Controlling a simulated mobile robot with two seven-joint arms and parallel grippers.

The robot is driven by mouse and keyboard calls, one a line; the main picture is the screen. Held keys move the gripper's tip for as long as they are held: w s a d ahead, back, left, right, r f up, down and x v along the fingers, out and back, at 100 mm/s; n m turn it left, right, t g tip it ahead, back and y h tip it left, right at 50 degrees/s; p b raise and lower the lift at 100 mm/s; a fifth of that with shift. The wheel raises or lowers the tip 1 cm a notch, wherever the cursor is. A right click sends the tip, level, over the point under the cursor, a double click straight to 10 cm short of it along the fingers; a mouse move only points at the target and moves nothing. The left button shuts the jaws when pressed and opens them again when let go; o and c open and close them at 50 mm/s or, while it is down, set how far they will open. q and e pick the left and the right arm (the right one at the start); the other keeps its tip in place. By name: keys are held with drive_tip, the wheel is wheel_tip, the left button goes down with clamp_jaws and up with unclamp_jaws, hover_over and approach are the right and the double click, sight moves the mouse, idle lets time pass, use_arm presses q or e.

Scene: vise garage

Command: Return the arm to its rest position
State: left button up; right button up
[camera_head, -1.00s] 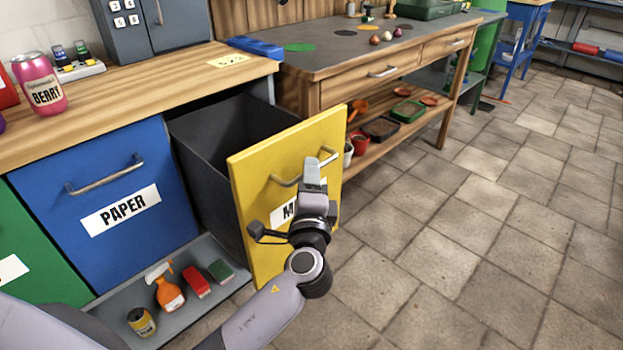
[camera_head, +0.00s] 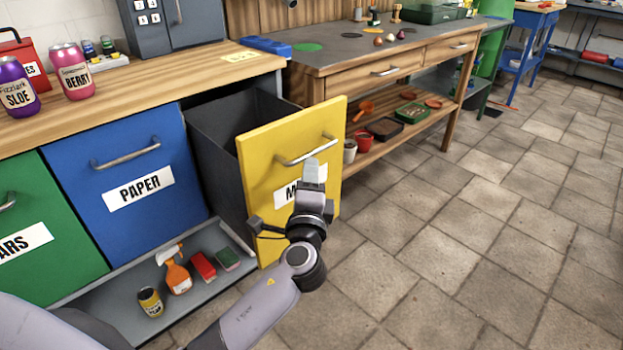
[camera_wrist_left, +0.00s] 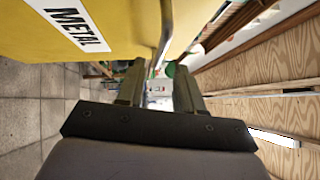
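My left gripper (camera_head: 312,172) is in front of the yellow drawer front (camera_head: 262,160), its tip just below the grey bar handle (camera_head: 305,150). In the left wrist view its two fingers (camera_wrist_left: 158,75) stand apart with a gap between them, and nothing is held. There the handle (camera_wrist_left: 165,28) runs beside the yellow front, beyond the fingertips. The drawer is pulled out, and its dark bin shows empty as far as I can see. Its label is partly covered by my gripper in the head view; the wrist view reads METAL. My right gripper is out of view.
The blue PAPER front (camera_head: 125,190) and the green front (camera_head: 50,230) are closed at left. A low grey shelf (camera_head: 215,292) holds a spray bottle (camera_head: 177,275), a can and sponges. A wooden workbench (camera_head: 340,82) stands behind. The tiled floor at right is clear.

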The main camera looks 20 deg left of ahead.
use_arm(q)
drive_tip(key=shift+s, duration=0.1)
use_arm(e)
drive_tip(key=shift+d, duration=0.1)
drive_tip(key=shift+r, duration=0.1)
